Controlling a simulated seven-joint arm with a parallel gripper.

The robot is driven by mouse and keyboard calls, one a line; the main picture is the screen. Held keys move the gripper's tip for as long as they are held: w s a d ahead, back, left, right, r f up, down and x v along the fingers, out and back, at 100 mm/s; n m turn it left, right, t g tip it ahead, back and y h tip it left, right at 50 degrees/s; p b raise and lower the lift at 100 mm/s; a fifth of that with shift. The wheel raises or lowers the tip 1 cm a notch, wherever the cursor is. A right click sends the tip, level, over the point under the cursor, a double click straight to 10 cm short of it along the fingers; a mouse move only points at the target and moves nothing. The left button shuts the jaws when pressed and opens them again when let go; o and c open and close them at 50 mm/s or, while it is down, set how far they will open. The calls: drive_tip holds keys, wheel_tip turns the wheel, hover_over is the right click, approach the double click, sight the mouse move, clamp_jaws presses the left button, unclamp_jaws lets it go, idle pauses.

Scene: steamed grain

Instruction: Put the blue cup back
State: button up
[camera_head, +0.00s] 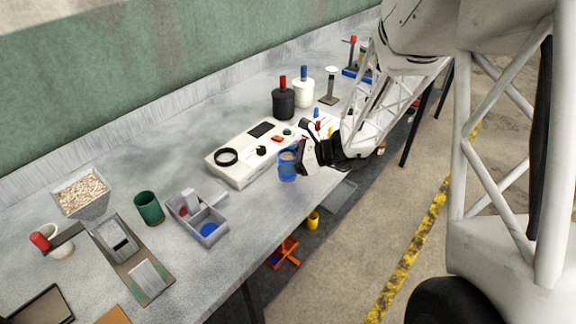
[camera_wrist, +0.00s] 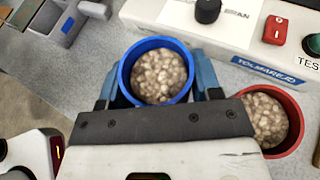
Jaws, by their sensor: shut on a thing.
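The blue cup (camera_head: 287,168) stands upright at the front edge of the bench, close to the white machine. In the wrist view the blue cup (camera_wrist: 127,69) is full of pale brown grain. My gripper (camera_wrist: 158,84) is shut on it, with one blue-grey finger on each side of its wall. In the head view my gripper (camera_head: 297,160) reaches in from the right and hides part of the cup. I cannot tell whether the cup's base touches the bench.
A red cup (camera_wrist: 288,142) of grain is close to the right of my gripper. The white machine (camera_head: 236,170), with a knob and a red button, lies just beyond. A grey divided tray (camera_head: 187,222) and a green cup (camera_head: 148,208) are further left. Bare bench lies between tray and machine.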

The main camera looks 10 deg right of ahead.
drive_tip(key=shift+f, duration=0.9)
drive_tip(key=shift+f, duration=0.15)
drive_tip(key=o, duration=0.8)
drive_tip(key=shift+d, duration=0.1)
drive_tip(key=v, duration=1.2)
